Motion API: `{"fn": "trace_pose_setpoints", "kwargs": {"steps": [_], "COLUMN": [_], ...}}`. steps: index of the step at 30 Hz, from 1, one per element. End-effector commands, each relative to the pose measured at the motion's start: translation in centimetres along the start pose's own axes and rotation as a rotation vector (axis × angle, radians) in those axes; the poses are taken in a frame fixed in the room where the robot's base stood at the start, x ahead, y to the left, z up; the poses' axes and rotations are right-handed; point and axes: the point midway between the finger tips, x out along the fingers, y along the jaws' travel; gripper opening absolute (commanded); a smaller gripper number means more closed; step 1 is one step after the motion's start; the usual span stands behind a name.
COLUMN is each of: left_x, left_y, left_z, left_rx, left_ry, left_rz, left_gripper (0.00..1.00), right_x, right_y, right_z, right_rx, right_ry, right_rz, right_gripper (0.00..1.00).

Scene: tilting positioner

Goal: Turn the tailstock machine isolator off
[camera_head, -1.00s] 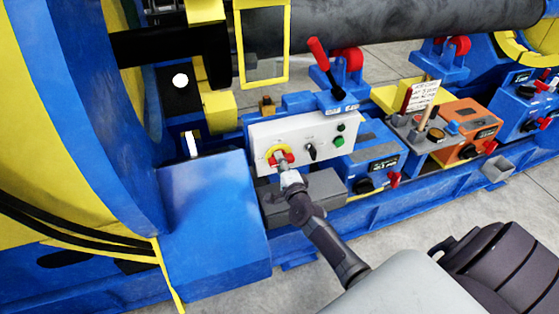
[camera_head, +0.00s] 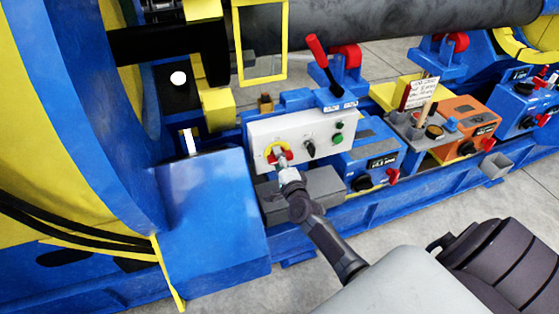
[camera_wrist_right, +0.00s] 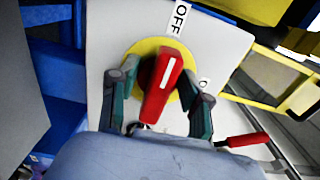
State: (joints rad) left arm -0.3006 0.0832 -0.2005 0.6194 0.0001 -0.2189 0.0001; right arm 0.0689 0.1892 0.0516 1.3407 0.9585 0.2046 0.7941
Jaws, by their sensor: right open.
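The isolator is a red handle on a yellow disc (camera_head: 270,148) at the left of a white control panel (camera_head: 320,123). My right gripper (camera_head: 283,163) is in front of it and partly hides it. In the right wrist view the red handle (camera_wrist_right: 161,88) stands between the two open fingers of my right gripper (camera_wrist_right: 160,75), with a small gap visible beside it. Whether a finger touches it, I cannot tell. The handle's white line points up towards the OFF label (camera_wrist_right: 178,18). A second label (camera_wrist_right: 205,84) is partly hidden by the right finger. My left gripper is out of view.
A black switch (camera_head: 309,147) and a green button (camera_head: 338,138) sit right of the isolator. A red lever (camera_head: 317,48) rises behind the panel. Blue and orange boxes (camera_head: 470,112) stand further right. A blue housing (camera_head: 210,210) is close on the left.

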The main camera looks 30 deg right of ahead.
Motion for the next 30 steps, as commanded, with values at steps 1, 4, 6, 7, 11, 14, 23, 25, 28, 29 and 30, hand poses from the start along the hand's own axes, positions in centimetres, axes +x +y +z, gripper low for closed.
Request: {"fn": "trace_pose_setpoints", "kwargs": {"steps": [1, 4, 6, 7, 11, 14, 23, 25, 28, 29, 30], "left_x": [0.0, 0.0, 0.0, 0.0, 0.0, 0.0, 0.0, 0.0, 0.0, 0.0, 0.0], "left_y": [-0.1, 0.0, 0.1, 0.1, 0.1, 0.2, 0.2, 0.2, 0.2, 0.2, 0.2], "left_z": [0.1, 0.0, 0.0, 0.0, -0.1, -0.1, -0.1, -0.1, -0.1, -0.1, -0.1], "left_rx": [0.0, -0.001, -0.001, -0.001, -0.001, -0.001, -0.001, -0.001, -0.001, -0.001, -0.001], "left_ry": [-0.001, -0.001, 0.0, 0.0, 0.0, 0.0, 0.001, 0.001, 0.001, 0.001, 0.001], "left_rz": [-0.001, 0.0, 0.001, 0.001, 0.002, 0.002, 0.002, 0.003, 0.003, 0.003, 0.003], "left_gripper": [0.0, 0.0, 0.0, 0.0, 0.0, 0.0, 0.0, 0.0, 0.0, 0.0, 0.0], "right_x": [-0.3, -1.3, -2.6, -3.2, -6.1, -8.2, -11.7, -12.0, -12.0, -12.0, -12.0], "right_y": [0.1, 0.1, 0.2, 0.2, 0.2, 0.2, 0.1, 0.1, 0.1, 0.1, 0.1], "right_z": [0.0, 0.1, 0.1, 0.0, 0.1, 0.0, 0.0, 0.0, 0.0, 0.0, 0.0], "right_rx": [0.001, 0.002, 0.001, 0.0, 0.0, -0.001, -0.001, 0.0, 0.0, 0.0, 0.0], "right_ry": [0.0, 0.0, 0.0, -0.001, -0.001, -0.001, -0.001, -0.001, -0.001, -0.001, -0.001], "right_rz": [0.001, 0.002, 0.003, 0.004, 0.005, 0.004, 0.002, 0.002, 0.002, 0.002, 0.002], "right_gripper": [0.48, 0.48, 0.48, 0.48, 0.48, 0.48, 0.48, 0.48, 0.48, 0.48, 0.48]}}
